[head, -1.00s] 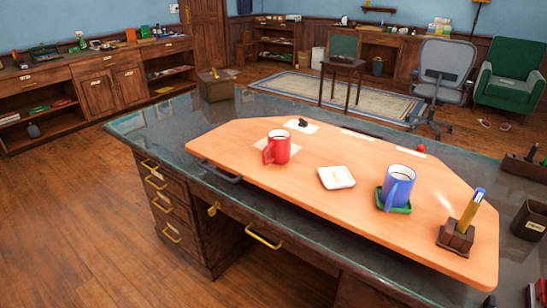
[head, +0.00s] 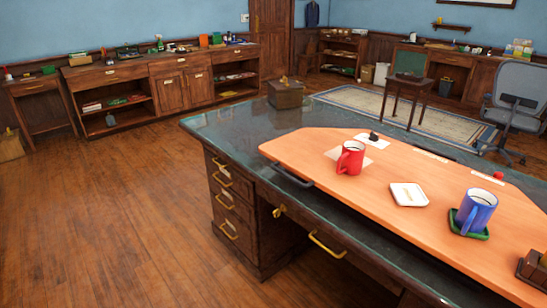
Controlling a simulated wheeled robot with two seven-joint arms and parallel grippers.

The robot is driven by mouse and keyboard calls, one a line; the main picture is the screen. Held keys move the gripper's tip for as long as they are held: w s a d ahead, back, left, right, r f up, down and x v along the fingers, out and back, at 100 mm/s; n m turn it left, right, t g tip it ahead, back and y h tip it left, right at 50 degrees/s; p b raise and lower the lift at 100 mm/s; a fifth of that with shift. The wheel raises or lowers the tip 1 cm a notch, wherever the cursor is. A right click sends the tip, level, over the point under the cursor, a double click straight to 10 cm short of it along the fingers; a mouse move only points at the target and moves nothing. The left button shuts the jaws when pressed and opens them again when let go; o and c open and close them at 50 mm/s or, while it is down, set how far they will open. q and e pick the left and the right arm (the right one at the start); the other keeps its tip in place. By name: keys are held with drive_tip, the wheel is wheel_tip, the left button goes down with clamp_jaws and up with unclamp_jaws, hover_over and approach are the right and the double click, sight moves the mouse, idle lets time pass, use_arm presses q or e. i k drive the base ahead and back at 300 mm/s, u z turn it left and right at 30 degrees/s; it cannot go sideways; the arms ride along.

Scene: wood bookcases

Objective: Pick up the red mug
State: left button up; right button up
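The red mug (head: 351,158) stands upright on a pale paper at the left part of an orange-brown desk board (head: 310,150) in the head view. Its handle points to the lower left. The board lies on a dark, glossy desk top (head: 228,128). Neither of my grippers shows in the head view.
A blue mug (head: 477,210) stands on a green coaster (head: 459,226), right of a white square dish (head: 409,194). Brass handles (head: 328,246) stick out of the desk front. The floor (head: 110,220) at left is open.

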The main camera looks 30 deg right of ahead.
sight(350, 162)
drive_tip(key=u, duration=0.15)
drive_tip(key=i, duration=2.25)
drive_tip(key=z, duration=2.35)
